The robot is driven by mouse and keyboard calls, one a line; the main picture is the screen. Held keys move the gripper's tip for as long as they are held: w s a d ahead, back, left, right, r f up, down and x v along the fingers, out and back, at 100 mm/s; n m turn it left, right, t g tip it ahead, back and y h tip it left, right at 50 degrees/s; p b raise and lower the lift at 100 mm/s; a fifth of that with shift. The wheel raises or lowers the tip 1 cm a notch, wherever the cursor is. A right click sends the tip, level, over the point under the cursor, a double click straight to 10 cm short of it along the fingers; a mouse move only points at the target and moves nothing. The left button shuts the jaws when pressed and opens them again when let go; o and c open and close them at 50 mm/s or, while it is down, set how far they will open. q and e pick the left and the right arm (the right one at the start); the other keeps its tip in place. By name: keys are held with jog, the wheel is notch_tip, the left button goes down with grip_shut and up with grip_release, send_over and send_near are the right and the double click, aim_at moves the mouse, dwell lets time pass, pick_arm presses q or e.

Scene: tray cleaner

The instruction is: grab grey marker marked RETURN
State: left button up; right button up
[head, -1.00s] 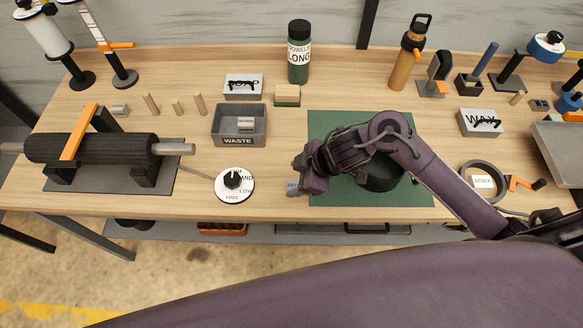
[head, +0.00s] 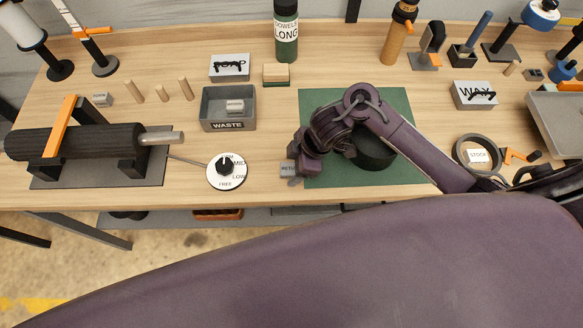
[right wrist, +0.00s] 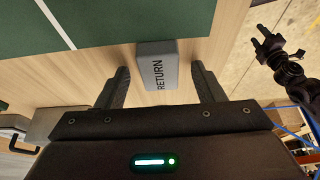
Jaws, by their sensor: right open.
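The grey marker labelled RETURN (head: 288,168) is a small block on the wooden bench, just left of the green mat's front left corner. My right gripper (head: 297,180) is low at that corner, close beside the marker, and partly hides it. In the right wrist view the marker (right wrist: 157,66) lies between the two spread fingertips of my right gripper (right wrist: 161,80), with gaps on both sides. My right gripper is open and holds nothing. A dark jointed part at the right of the wrist view may be my left gripper (right wrist: 276,52); its jaw state is unclear.
The green mat (head: 320,105) carries a dark round object (head: 376,152) under my right arm. A white dial (head: 227,170) sits left of the marker. The WASTE bin (head: 228,125) stands behind the dial. Bare wood lies between dial and marker.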

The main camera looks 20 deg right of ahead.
jog(key=c, duration=1.1)
jog(key=shift+o, duration=0.2)
